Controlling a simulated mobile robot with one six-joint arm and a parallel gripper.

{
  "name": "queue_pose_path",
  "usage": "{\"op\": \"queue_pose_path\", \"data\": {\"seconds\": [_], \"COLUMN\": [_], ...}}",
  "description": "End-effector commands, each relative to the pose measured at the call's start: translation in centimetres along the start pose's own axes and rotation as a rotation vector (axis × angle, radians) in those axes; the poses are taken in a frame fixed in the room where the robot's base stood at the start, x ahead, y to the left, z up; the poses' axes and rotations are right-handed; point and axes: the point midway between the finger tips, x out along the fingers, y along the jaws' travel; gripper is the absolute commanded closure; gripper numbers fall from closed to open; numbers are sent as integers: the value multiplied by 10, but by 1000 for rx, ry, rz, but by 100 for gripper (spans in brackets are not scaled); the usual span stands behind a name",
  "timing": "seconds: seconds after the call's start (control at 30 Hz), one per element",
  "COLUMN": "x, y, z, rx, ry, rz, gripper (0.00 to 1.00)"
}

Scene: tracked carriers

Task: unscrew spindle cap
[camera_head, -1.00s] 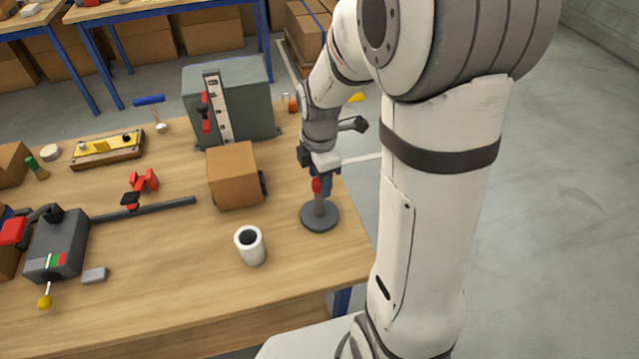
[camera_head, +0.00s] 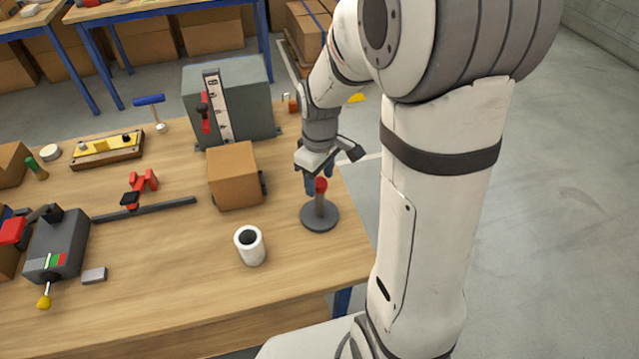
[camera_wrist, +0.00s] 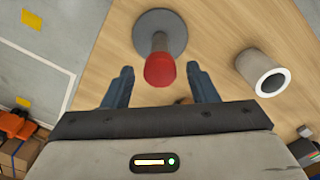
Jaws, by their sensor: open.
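A red spindle cap (camera_head: 320,185) sits on top of a grey upright post (camera_head: 319,206) with a round dark base (camera_head: 319,222), near the right edge of the workbench. My gripper (camera_head: 319,190) is above it, pointing down. In the wrist view the red cap (camera_wrist: 159,70) lies between the two blue fingers of my open gripper (camera_wrist: 160,82), with a gap on each side. The round base (camera_wrist: 160,30) shows beyond the cap. Whether the fingertips reach down to the cap's height is hard to tell.
A white hollow cylinder (camera_head: 250,246) stands left of the spindle and also shows in the wrist view (camera_wrist: 262,72). A brown box (camera_head: 235,177) and a grey cabinet (camera_head: 228,100) stand behind. A grey device (camera_head: 57,245) is at the left. The wood between is mostly clear.

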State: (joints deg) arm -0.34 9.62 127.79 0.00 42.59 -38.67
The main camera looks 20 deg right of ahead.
Motion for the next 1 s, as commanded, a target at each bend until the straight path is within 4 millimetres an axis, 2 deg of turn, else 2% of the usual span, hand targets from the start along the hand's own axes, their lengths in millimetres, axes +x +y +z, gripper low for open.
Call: {"op": "queue_pose_path", "data": {"seconds": [0.3, 0.5, 1.0], "x": [0, 0, -1], "y": [0, 0, 0], "z": [0, 0, 0], "rx": [429, 644, 683], "ry": [0, 0, 0], "rz": [0, 0, 0], "gripper": [47, 47, 47]}}
